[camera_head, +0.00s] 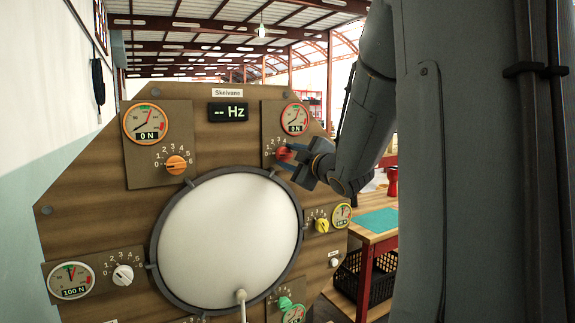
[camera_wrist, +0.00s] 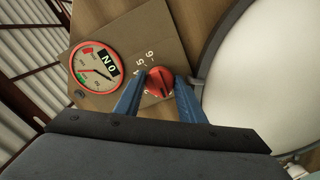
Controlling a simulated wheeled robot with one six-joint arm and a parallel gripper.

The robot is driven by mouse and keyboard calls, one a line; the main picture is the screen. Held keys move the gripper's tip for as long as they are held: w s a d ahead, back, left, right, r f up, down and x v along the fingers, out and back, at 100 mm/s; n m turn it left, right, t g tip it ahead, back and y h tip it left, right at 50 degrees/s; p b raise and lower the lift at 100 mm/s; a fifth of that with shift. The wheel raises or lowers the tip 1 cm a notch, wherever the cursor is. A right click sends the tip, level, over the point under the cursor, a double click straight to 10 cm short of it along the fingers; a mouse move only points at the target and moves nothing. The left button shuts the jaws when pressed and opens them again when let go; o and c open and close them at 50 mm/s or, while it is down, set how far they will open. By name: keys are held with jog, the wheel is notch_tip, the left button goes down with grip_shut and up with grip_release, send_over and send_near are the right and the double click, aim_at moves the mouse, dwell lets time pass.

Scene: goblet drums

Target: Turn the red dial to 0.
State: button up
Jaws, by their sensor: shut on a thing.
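The gauge (camera_wrist: 97,65) appears there upside down, next to the dial. Some scale numbers show beside the dial; others are hidden by the dial and fingers. I cannot tell which number it points to. In the head view my gripper (camera_head: 292,157) reaches the dial from the right.
A large white drumhead (camera_head: 228,240) fills the panel's middle, close to the dial. Orange (camera_head: 176,165), white (camera_head: 122,275), yellow (camera_head: 322,226) and green (camera_head: 285,303) dials sit around it. The Hz display (camera_head: 229,112) shows dashes. A wooden table (camera_head: 372,238) stands behind on the right.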

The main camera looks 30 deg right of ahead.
jog(key=shift+n+b, duration=0.3)
jog(key=shift+n, duration=0.1)
jog(key=o, duration=1)
jog(key=s, duration=0.7)
jog(key=shift+s+d+b, duration=0.1)
jog(key=shift+s+b, duration=0.25)
jog(key=shift+s, duration=0.05)
